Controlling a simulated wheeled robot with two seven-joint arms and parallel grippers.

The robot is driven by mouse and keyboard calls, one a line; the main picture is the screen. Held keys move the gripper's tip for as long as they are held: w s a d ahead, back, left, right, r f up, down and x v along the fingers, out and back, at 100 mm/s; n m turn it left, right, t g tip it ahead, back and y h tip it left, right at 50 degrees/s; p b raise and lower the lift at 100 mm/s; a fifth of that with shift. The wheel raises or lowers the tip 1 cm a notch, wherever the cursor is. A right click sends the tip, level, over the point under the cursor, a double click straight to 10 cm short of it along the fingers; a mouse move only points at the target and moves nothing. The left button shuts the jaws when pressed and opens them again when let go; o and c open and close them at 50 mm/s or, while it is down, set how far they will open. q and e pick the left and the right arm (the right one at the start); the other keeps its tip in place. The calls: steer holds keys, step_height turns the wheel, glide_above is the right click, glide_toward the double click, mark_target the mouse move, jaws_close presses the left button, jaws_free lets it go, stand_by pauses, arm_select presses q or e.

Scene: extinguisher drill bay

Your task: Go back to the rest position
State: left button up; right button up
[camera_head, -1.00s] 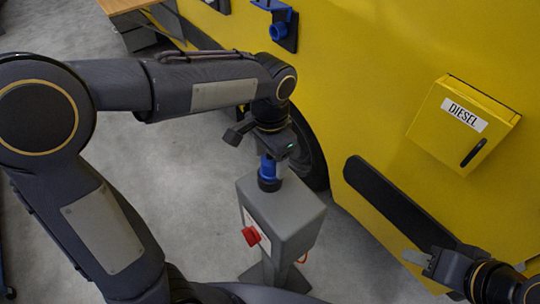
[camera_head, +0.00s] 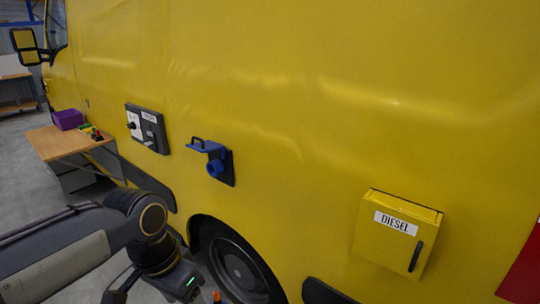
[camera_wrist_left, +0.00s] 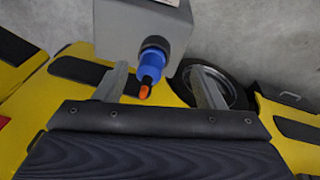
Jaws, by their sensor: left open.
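My left gripper (camera_wrist_left: 158,72) is open in the left wrist view, with its two fingers spread apart. A blue plug (camera_wrist_left: 151,64) with a black collar and orange tip shows between the fingers, with visible gaps on both sides. It stands at the grey box (camera_wrist_left: 120,25), which is partly cut off. In the head view my left gripper (camera_head: 160,288) is at the bottom edge, its fingertips not clearly seen. A small orange tip (camera_head: 217,297) shows beside it. My right gripper is out of view.
The yellow van (camera_head: 300,90) fills the head view. On its side are a blue socket holder (camera_head: 215,168), a switch panel (camera_head: 150,128) and a DIESEL box (camera_head: 395,240). A wooden table (camera_head: 58,143) with a purple bin (camera_head: 67,119) stands at left.

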arm_select(q)
steer(key=s+a+f+n+t+h, duration=0.1)
steer(key=s+a+f+n+t, duration=0.1)
steer(key=s, duration=0.4)
steer(key=s+a+f+n+t+h, duration=0.1)
steer(key=s+a+f+n+t, duration=0.1)
steer(key=s+f+n, duration=0.2)
steer(key=shift+s+a+n+t, duration=0.25)
steer(key=shift+s+n+t, duration=0.25)
steer(key=shift+s, duration=0.6)
